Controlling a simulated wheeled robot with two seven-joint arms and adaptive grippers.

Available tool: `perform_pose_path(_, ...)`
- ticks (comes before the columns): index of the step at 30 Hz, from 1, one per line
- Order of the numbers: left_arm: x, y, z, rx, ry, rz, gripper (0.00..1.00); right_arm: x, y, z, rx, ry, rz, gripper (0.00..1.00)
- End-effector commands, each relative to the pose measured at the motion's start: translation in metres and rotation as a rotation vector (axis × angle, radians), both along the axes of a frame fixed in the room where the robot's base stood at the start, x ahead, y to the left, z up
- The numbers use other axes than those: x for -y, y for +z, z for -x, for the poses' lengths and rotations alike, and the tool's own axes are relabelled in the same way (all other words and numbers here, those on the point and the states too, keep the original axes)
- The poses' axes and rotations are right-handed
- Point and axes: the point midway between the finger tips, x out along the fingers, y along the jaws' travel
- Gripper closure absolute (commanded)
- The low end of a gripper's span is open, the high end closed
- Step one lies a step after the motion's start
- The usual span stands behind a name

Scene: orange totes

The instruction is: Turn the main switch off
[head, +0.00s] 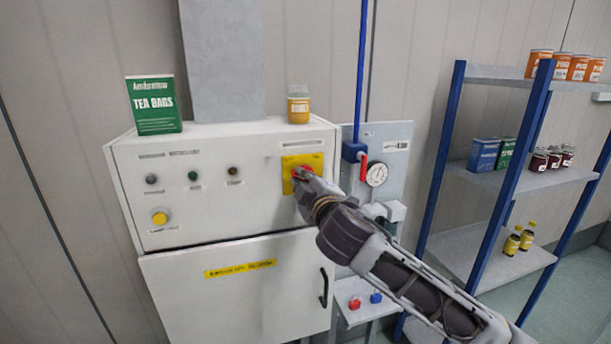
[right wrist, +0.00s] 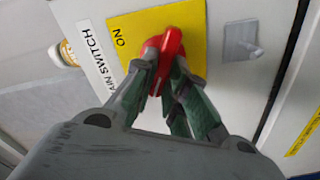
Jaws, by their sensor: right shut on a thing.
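The main switch is a red rotary handle (right wrist: 163,48) on a yellow plate (head: 290,162) at the right of the white control cabinet's front (head: 240,215). In the right wrist view the plate reads "ON" and a white label beside it (right wrist: 92,55) ends in "AIN SWITCH". My right gripper (right wrist: 162,78) is shut on the red handle, its fingers on either side of it. In the head view the right gripper (head: 300,180) covers most of the handle, so its exact angle is hard to tell there. My left gripper is not in view.
A green tea bags box (head: 153,104) and a yellow-labelled jar (head: 298,104) stand on the cabinet. To the right is a panel with a gauge (head: 376,174) and red lever (head: 363,167). A blue-framed shelf (head: 480,170) holds boxes and jars.

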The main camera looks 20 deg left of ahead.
Motion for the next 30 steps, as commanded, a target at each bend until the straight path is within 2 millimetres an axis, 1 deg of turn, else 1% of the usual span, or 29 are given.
perform_pose_path(1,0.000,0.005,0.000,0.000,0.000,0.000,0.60,0.000,0.001,0.000,0.021,-0.001,0.035,1.00)
perform_pose_path(6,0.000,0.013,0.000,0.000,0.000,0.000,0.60,-0.001,-0.001,0.001,0.107,0.000,0.162,1.00)
perform_pose_path(15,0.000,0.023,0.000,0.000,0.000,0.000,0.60,-0.001,-0.004,0.001,0.226,0.001,0.338,1.00)
perform_pose_path(21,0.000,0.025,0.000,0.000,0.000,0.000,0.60,-0.002,-0.006,0.001,0.266,0.001,0.398,1.00)
perform_pose_path(30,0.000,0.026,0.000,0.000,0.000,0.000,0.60,-0.002,-0.007,0.001,0.281,0.002,0.420,1.00)
